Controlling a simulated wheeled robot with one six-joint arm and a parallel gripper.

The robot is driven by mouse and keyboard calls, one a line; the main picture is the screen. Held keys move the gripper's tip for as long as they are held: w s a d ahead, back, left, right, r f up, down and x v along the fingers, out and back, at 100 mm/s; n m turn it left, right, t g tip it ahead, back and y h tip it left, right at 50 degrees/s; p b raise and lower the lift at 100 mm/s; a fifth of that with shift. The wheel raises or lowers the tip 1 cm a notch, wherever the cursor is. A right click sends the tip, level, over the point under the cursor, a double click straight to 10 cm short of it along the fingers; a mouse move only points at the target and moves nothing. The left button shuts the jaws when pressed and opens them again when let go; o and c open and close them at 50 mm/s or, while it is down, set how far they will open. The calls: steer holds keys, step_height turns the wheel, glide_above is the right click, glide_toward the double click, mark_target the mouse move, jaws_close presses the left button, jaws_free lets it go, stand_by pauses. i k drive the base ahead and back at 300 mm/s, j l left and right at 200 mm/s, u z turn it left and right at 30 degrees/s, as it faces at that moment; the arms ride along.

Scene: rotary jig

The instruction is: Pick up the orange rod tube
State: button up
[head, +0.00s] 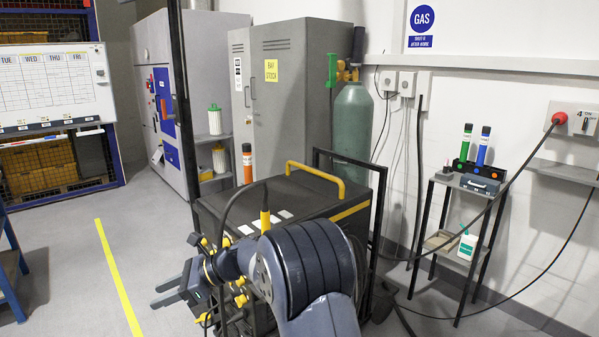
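The orange rod tube (247,168) stands upright with a black cap. It appears at the far left corner of the black welding machine (325,205); its lower end meets the machine's top edge, and I cannot tell exactly what it rests on. My gripper (162,292) is at the lower left, in front of the machine, pointing left. Its two fingers are apart with nothing visible between them. It is well below and apart from the orange tube.
A small stand (447,184) at right holds a rack (477,172) with a green tube (466,144) and a blue tube (484,146). A gas cylinder (352,125) is behind the machine. Black cables hang at right. Floor (70,270) at left is clear.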

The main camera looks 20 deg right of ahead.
mark_target(246, 147)
steer(key=i+j+z, duration=0.1)
steer(key=z, duration=0.35)
steer(key=i+j+z, duration=0.25)
steer(key=z, duration=0.25)
steer(key=i+j+z, duration=0.15)
steer(key=z, duration=0.3)
steer(key=i+j+z, duration=0.1)
steer(key=j+z, duration=0.35)
steer(key=i+j+z, duration=0.1)
steer(key=j+z, duration=0.25)
steer(key=j, duration=0.85)
steer(key=j+z, duration=0.35)
steer(key=j, duration=1.5)
steer(key=k+j, duration=0.15)
steer(key=j, duration=0.55)
